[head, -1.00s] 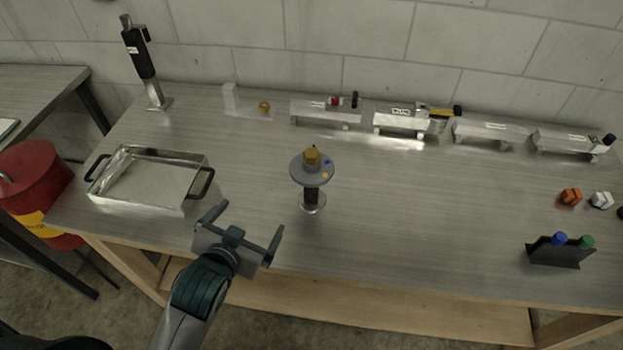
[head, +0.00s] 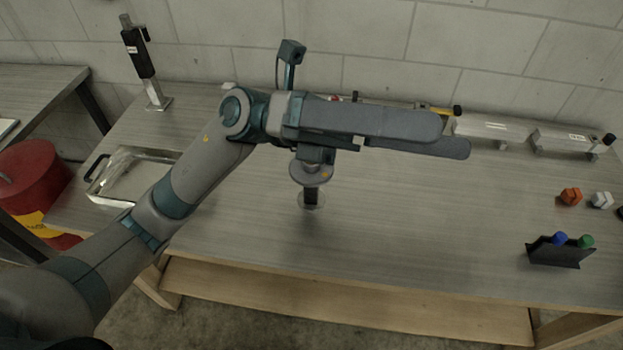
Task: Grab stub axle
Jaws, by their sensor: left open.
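My left gripper (head: 455,137) reaches in from the left, high over the back middle of the bench, with its long fingers pointing right. It is open and I see nothing between the fingers. A round grey disc (head: 312,173) on a short dark post with a round foot stands on the bench below the gripper; the gripper hides its top. No part can be told for certain as the stub axle. My right gripper is not in view.
A metal tray (head: 108,193) with dark handles is at left, partly behind my arm. A tall black tool (head: 141,60) stands behind it. Orange (head: 570,196) and white (head: 601,199) pieces and a black holder (head: 560,255) are at right. The front middle is clear.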

